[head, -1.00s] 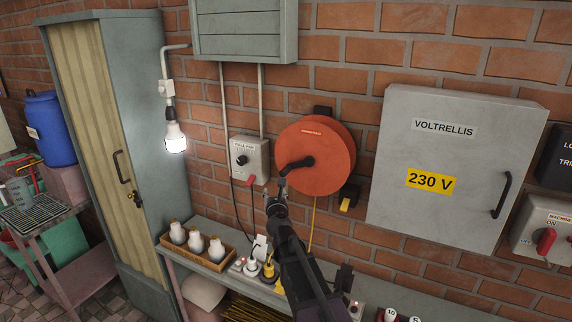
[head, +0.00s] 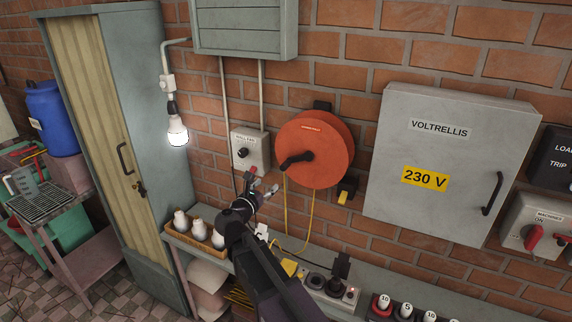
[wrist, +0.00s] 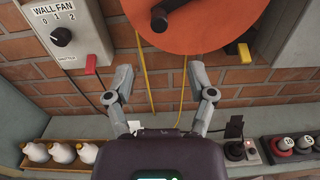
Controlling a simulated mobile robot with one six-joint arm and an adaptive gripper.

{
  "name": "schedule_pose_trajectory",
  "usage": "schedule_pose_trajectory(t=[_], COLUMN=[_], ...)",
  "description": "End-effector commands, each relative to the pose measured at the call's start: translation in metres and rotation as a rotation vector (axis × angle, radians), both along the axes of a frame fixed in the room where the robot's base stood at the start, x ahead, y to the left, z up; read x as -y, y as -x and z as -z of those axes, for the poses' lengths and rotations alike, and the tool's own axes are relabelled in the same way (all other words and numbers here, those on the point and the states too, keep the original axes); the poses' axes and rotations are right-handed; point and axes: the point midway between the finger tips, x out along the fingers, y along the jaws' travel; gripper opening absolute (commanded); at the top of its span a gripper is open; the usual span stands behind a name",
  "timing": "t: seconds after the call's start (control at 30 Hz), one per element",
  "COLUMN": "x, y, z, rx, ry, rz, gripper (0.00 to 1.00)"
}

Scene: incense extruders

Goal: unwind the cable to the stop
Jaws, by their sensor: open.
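The orange cable reel (head: 325,145) is on the brick wall, with a black crank handle (head: 294,162) on its face pointing left. Yellow cable (head: 312,215) hangs from it in two strands towards the bench. My gripper (head: 264,188) is open and empty, below and left of the reel, apart from the crank. In the wrist view my gripper (wrist: 158,82) has its fingers wide apart, with the lower part of the reel (wrist: 195,25) above them. The yellow cable (wrist: 148,75) hangs behind the fingers. I cannot see a cable stop.
A wall fan switch box (head: 250,150) is left of the reel. A grey 230 V cabinet (head: 450,160) is to the right. A small yellow-and-black box (head: 345,192) is below the reel. The bench below holds white bottles in a tray (head: 183,238), sockets and plugs.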

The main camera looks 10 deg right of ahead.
Motion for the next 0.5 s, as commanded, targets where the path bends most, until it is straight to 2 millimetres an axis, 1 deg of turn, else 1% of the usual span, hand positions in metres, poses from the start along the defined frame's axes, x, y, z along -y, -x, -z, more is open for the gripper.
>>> schedule_pose_trajectory(t=[0.27,0.5], x=[0.001,0.007], y=[-0.002,-0.012], z=[0.0,0.0], rx=[-0.001,-0.001], ry=[-0.001,-0.001], rz=[-0.002,-0.002], gripper=[0.71,0.71])
